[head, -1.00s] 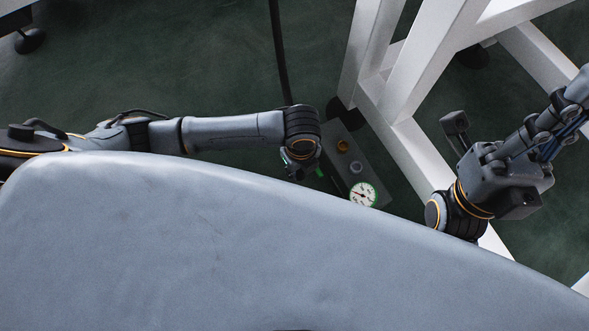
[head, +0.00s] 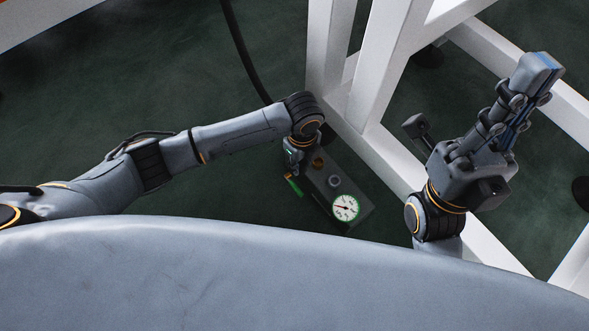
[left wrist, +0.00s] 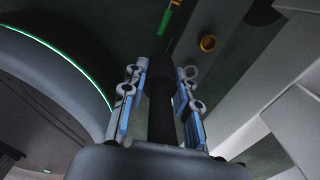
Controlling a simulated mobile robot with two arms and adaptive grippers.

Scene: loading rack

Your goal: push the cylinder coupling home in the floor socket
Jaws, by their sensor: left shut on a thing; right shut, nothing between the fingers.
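The floor socket is a grey box (head: 358,190) on the dark floor, with a brass ring (head: 318,163), a grey ring (head: 334,181), a white gauge with green edge (head: 345,208) and a green lever (head: 293,186) at its side. My left gripper (head: 291,157) is pointed down at the box's left end, mostly hidden under its wrist. In the left wrist view its fingers (left wrist: 160,84) are shut around the dark cylinder coupling (left wrist: 160,110). The brass ring (left wrist: 207,42) lies to the right of the coupling there. Seating is not visible. My right gripper (head: 541,66) is shut and empty, at the right.
A black hose (head: 245,55) runs from the top edge down to my left wrist. The white rack frame (head: 335,60) stands close behind and right of the box, with dark feet on the floor. Open floor (head: 160,90) lies to the left.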

